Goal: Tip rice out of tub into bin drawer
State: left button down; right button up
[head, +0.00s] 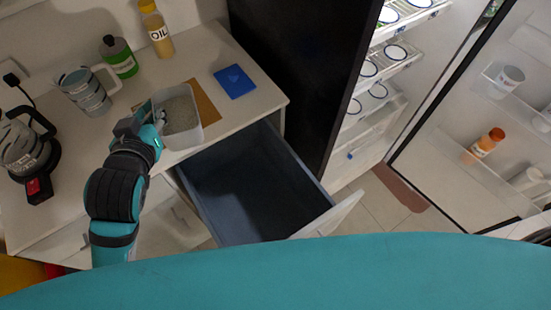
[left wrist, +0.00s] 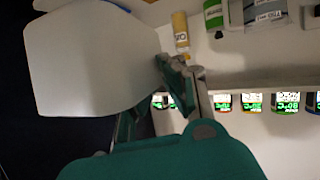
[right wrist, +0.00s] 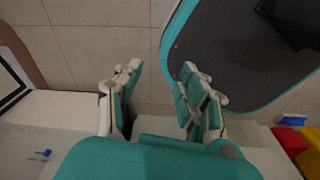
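The pale translucent tub (head: 182,144) holds grey, grainy contents and looks upright near the counter's front edge. My left gripper (head: 157,119) is at the tub's left wall and looks shut on it. In the left wrist view the tub (left wrist: 90,60) fills the upper left, with my left gripper (left wrist: 158,90) at its edge; one finger is partly hidden. The bin drawer (head: 245,205) is pulled open below and right of the tub, and its dark inside looks empty. My right gripper (right wrist: 160,80) is open and empty in the right wrist view.
A brown board (head: 203,103) and a blue card (head: 235,81) lie on the counter. An oil bottle (head: 156,30), a green bottle (head: 118,57), a jug (head: 84,91) and a kettle (head: 25,150) stand left. An open fridge (head: 400,70) is at right.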

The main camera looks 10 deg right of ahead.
aim_at(249, 186)
jog(key=j+z, duration=0.3)
jog(key=z, duration=0.2)
jog(key=k+j+z, duration=0.1)
jog(key=j+z, duration=0.15)
jog(key=z, duration=0.2)
jog(key=k+j+z, duration=0.1)
jog(key=j+z, duration=0.15)
jog(key=z, duration=0.25)
jog(key=k+j, duration=0.3)
